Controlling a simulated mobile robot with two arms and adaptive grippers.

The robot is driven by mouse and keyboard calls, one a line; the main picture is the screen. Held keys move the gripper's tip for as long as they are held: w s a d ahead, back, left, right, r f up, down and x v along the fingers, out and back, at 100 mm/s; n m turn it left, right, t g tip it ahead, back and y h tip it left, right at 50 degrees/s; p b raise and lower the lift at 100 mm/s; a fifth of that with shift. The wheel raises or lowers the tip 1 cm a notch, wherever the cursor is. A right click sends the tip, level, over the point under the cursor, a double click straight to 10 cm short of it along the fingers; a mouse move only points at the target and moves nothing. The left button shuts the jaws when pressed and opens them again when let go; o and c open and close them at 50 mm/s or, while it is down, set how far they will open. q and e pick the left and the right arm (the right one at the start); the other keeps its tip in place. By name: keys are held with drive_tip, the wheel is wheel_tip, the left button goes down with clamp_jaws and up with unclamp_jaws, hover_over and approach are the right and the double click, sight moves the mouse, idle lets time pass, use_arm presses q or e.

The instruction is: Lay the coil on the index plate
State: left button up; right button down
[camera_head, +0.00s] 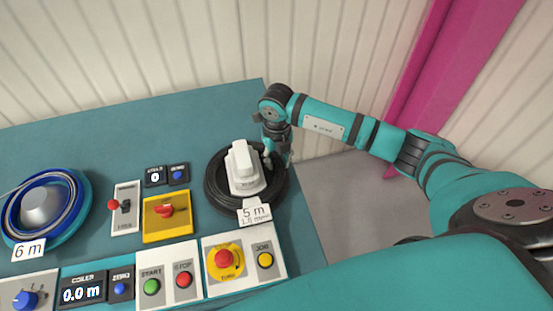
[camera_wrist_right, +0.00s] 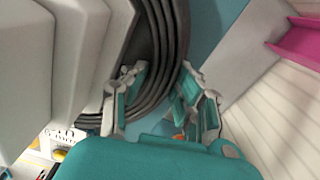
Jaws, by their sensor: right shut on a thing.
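A black coil (camera_head: 212,186) of several turns lies around a white block (camera_head: 242,168) at the right end of the teal table. A tag reading 5 m (camera_head: 254,213) sits at its front. My right gripper (camera_head: 268,158) reaches down at the coil's right side and is shut on it. In the right wrist view the coil's strands (camera_wrist_right: 168,45) run down between the two fingers (camera_wrist_right: 158,98), beside the white block (camera_wrist_right: 75,50). At the far left, a blue coil (camera_head: 72,205) lies around a grey dome (camera_head: 40,208), with a tag reading 6 m (camera_head: 29,251). I cannot tell which part is the index plate. My left gripper is out of view.
Between the coils stand a red-lever switch (camera_head: 124,207), a yellow-plated red switch (camera_head: 166,214) and a small counter (camera_head: 155,176). Along the front are start and stop buttons (camera_head: 167,280), a red stop knob (camera_head: 223,258) and a coiler display (camera_head: 83,290). The table's back is clear (camera_head: 140,125).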

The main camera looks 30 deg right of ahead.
drive_tip(key=shift+r, duration=0.25)
drive_tip(key=shift+r+p, duration=1.05)
drive_tip(key=shift+r, duration=0.5)
drive_tip(key=shift+r+p, duration=1.5)
drive_tip(key=shift+r, duration=0.85)
wheel_tip(320, 180, up, 7)
drive_tip(key=p, duration=0.4)
